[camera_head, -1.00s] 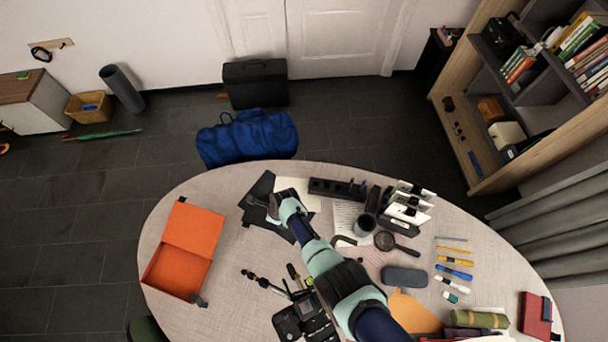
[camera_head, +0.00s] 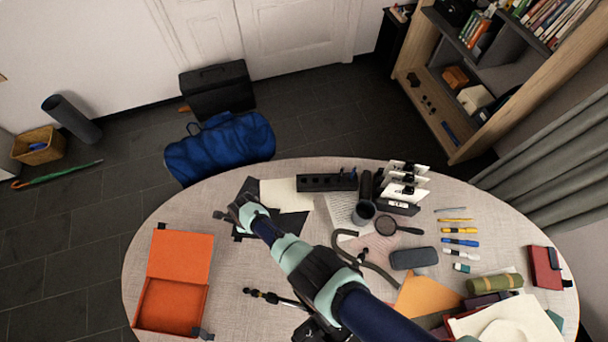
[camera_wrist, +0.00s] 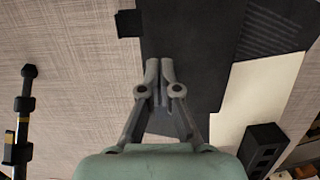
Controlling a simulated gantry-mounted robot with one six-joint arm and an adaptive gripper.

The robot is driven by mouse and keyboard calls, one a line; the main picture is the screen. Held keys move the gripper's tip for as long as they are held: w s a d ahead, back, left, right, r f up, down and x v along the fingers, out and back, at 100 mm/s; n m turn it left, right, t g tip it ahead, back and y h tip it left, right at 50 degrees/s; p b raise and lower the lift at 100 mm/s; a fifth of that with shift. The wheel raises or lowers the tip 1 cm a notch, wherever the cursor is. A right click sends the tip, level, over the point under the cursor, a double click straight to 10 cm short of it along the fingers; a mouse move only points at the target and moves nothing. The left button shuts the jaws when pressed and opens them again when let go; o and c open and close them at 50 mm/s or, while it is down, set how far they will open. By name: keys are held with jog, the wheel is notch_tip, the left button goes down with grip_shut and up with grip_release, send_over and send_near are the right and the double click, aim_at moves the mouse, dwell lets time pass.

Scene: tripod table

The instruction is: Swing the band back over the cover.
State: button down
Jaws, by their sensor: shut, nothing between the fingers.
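A flat black item (camera_head: 292,224), which looks like the cover, lies on the table's far left part, partly hidden by my gripper. In the wrist view the black cover (camera_wrist: 205,55) fills the upper middle, with a ribbed dark patch (camera_wrist: 275,30) at its right. A small black tab (camera_wrist: 130,23) sticks out from its left edge. I cannot make out for certain which part is the band. My gripper (camera_head: 222,214) is over the left side of the black item. In the wrist view the fingertips (camera_wrist: 160,66) are together and empty, in front of the black surface.
An open orange box (camera_head: 178,257) stands at left. A tripod leg (camera_head: 272,298) lies in front. Bare tabletop (camera_head: 228,268) lies between box and arm.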

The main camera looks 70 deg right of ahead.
jog(key=shift+w+f, duration=0.1)
jog(key=shift+f, duration=0.2)
dwell(0.4)
jog(key=shift+r+p, duration=0.65)
jog(key=shift+r, duration=0.2)
jog(key=shift+a, duration=0.1)
jog(key=w+a+r+p, duration=0.1)
jog(key=w+r+p, duration=0.1)
jog(key=w+r, duration=0.5)
notch_tip(320, 180, up, 4)
jog(key=shift+a+r+p, duration=0.1)
jog(key=shift+a+p, duration=0.25)
jog(key=shift+p, duration=0.05)
